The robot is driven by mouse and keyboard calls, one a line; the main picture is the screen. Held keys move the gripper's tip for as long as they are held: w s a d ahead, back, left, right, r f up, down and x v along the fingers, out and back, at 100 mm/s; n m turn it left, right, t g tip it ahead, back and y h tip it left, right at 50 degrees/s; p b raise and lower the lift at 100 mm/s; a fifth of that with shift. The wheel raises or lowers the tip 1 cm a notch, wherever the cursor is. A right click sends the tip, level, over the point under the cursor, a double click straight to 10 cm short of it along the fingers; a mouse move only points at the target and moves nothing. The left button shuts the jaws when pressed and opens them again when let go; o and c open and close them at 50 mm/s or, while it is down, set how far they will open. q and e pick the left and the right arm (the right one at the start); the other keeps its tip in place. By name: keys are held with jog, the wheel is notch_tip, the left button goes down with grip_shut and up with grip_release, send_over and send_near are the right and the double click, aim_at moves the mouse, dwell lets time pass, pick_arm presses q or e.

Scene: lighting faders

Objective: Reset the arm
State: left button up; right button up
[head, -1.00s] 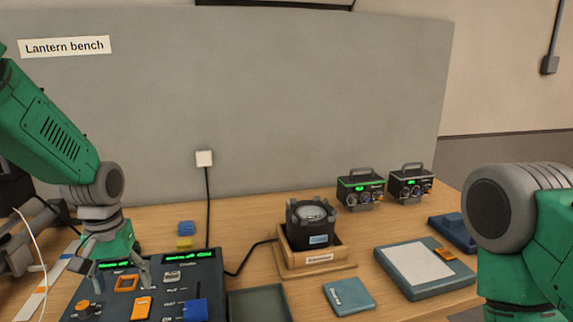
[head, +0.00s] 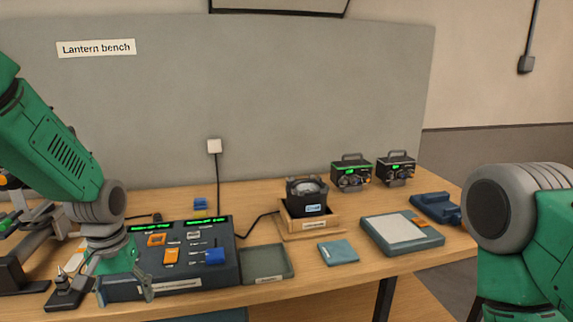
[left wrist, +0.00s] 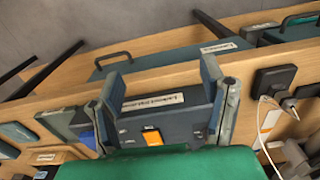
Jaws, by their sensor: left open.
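My left gripper (head: 124,289) hangs at the lower left of the head view, in front of the near left edge of the dark control panel (head: 197,275). Its fingers are spread and nothing is between them. In the left wrist view its two fingers (left wrist: 162,95) stand apart, with the panel's labelled front side and an orange cap (left wrist: 152,136) showing between and below them. The panel carries an orange frame, an orange cap (head: 171,256), a blue fader cap (head: 215,256) and green displays. My right arm shows at the right edge; its gripper is out of view.
A shallow tray (head: 266,277) lies right of the panel. A black lantern (head: 306,196) stands in a wooden holder. A teal pad (head: 338,251), a larger board with a white sheet (head: 397,230) and two dark boxes with handles (head: 351,173) are farther right. A metal stand (head: 66,290) is left of the gripper.

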pick_arm(q)
jog(key=s+d+f+m+b, duration=0.1)
jog(key=s+f, duration=0.5)
jog(key=f, duration=0.4)
jog(key=s+d+f+b, duration=0.1)
jog(key=s+f, duration=0.5)
jog(key=f, duration=0.3)
jog(key=s+f+m+b, duration=0.1)
jog(key=s+f, duration=0.3)
jog(key=s, duration=0.4)
jog(key=s+d+f+m+b, duration=0.1)
jog(key=s+f, duration=0.3)
jog(key=s, duration=0.5)
jog(key=shift+d+f+t+b, duration=0.15)
jog(key=shift+f+t+b, duration=0.15)
jog(key=shift+b, duration=0.1)
